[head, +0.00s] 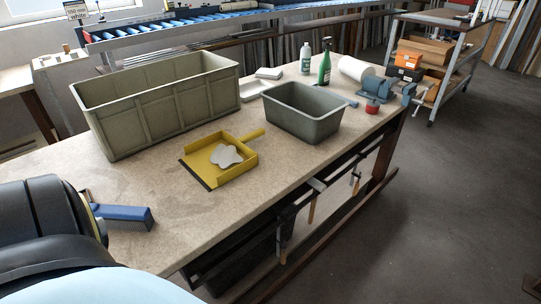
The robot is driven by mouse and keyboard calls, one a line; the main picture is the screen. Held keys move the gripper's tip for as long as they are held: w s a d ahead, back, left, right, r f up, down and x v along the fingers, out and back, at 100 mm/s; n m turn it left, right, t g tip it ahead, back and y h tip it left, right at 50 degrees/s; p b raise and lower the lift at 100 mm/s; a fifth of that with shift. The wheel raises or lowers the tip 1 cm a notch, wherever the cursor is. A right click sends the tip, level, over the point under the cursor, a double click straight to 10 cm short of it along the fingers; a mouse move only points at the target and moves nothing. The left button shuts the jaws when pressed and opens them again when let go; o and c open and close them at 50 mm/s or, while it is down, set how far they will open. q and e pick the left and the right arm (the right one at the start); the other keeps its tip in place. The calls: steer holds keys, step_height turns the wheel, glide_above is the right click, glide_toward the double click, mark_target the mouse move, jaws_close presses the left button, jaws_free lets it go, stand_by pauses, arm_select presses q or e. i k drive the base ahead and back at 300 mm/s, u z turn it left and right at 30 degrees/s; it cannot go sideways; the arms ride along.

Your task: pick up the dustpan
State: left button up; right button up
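A yellow dustpan (202,169) lies flat on the workbench, in the middle of the head view. Its dark front lip faces the lower left and its short handle (252,135) points to the upper right. A crumpled whitish-grey piece (226,156), perhaps a rag, lies in the pan. A dark rounded part at the lower left looks like my own arm or body. I see no fingers of my left or right gripper in this view.
The workbench (180,225) has free room in front of the dustpan. A large grey-green crate (160,105) stands behind it, and a smaller grey bin (301,113) to its right. A blue brush (123,214) lies at the left. A vise (376,88) sits at the right end.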

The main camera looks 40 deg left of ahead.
mark_target(215, 160)
steer(key=z, duration=0.1)
steer(key=i, duration=1.5)
steer(key=u, duration=1.2)
